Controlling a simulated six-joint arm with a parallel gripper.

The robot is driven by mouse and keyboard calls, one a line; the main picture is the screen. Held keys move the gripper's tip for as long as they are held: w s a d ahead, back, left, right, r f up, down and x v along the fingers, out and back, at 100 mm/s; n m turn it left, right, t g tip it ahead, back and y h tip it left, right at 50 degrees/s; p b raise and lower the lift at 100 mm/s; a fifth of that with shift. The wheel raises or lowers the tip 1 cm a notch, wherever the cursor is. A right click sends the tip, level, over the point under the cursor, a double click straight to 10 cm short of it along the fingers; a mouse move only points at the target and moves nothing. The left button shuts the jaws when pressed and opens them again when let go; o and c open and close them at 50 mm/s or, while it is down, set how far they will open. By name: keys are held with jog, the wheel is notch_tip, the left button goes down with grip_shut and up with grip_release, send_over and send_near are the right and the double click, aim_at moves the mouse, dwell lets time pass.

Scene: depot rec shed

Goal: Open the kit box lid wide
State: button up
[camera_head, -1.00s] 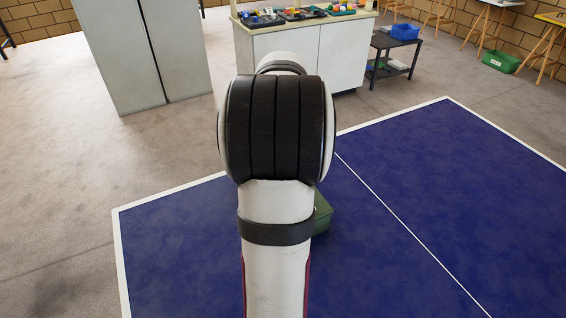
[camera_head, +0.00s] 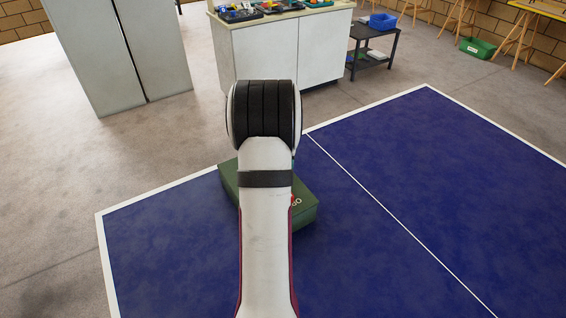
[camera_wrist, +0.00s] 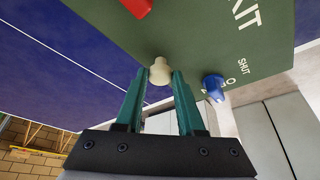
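The dark green kit box (camera_head: 307,212) sits on the blue table, with its middle hidden behind my arm. Its lid looks shut in the head view. In the wrist view a green face of the box (camera_wrist: 255,60) fills the upper right, with white "KIT" and "SHUT" lettering. A cream knob (camera_wrist: 159,68) and a blue knob (camera_wrist: 213,84) stick out from it, and part of a red piece (camera_wrist: 137,6) shows at the top. My gripper (camera_wrist: 159,75) has two teal fingers, apart, with the cream knob between or just beyond their tips. I cannot tell whether they touch it.
The blue table (camera_head: 400,180) has white edge lines and is clear around the box. Behind it stand a grey cabinet (camera_head: 105,50), a white counter (camera_head: 285,50) with trays, and a dark trolley (camera_head: 372,50) with a blue bin (camera_head: 383,22). A green bin (camera_head: 477,47) is on the floor.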

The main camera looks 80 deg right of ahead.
grip_shut()
dwell(1.1)
